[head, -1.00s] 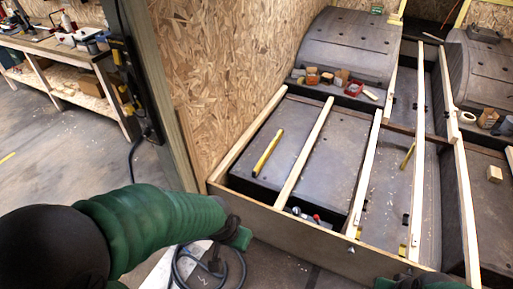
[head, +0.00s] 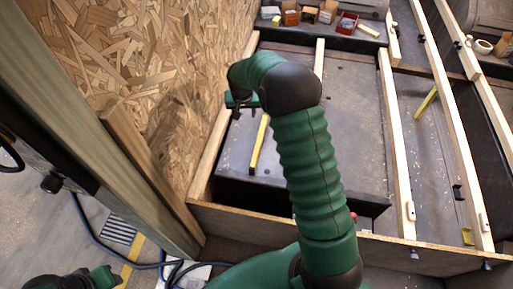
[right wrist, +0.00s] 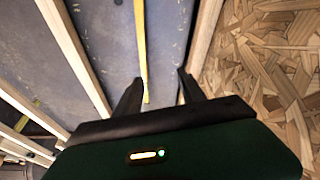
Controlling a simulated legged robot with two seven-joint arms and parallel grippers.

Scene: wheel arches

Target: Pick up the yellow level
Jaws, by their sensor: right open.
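The yellow level (head: 259,146) lies on a dark panel between wooden battens in the head view, close to the chipboard wall. It also shows in the right wrist view (right wrist: 141,45) as a long strip running up from between the fingers. My right gripper (head: 238,110) hangs over the level's far part, its arm hiding some of the panel. In the right wrist view its two fingers (right wrist: 158,80) are apart and empty, with the level nearer the left finger. My left gripper (head: 98,277) is low at the left edge, away from the level; its jaws do not show clearly.
A wooden batten (head: 212,150) runs along the wall on the level's left. A front board (head: 270,225) and other battens (head: 396,150) frame the bay. Small boxes (head: 308,14) stand on the far ledge. Another yellow strip (head: 427,102) lies in the bay to the right.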

